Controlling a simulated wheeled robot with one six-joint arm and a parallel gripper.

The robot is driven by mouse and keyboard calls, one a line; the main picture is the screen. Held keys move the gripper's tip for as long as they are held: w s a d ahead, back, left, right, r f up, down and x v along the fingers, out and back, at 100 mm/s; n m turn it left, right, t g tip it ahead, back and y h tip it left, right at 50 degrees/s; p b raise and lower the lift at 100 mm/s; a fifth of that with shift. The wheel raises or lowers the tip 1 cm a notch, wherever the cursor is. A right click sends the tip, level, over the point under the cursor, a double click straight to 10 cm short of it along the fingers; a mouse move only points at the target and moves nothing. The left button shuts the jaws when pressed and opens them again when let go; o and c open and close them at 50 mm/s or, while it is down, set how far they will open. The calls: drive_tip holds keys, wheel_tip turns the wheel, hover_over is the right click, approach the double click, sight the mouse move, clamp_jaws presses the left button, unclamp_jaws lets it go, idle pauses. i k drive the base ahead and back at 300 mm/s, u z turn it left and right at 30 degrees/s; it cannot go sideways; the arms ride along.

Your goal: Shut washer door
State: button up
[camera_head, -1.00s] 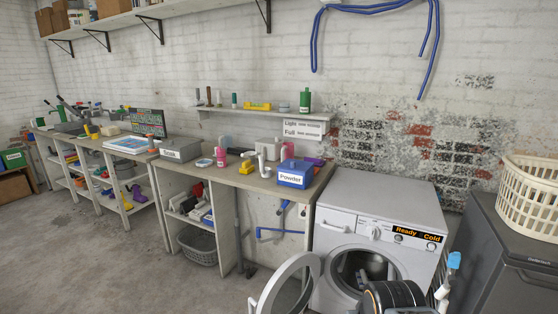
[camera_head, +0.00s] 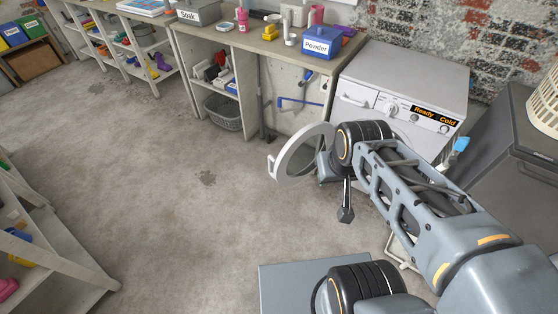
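The white washer (camera_head: 408,90) stands against the brick wall at the right, its panel showing "Ready" and "Cold". Its round door (camera_head: 287,160) is open and swung out to the left, a white ring with a clear middle. My arm reaches from the lower right to just in front of the washer and covers most of its opening. My gripper (camera_head: 345,212) hangs beside the door's right side, pointing down. I cannot tell whether it touches the door. Its fingers are small and dark, and I cannot tell if they are open or shut.
A bench with a blue "Powder" box (camera_head: 318,43) stands left of the washer, with a grey basket (camera_head: 223,112) beneath. A dark grey cabinet (camera_head: 510,140) is close on the right. A shelf unit (camera_head: 50,245) stands at lower left. The floor between is clear.

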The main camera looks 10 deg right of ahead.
sight(296, 159)
drive_tip(key=u, duration=1.05)
drive_tip(key=i, duration=2.65)
drive_tip(key=z, duration=3.3)
drive_tip(key=k, duration=0.5)
drive_tip(key=u, duration=0.8)
drive_tip(key=i, duration=0.4)
drive_tip(key=u, duration=0.8)
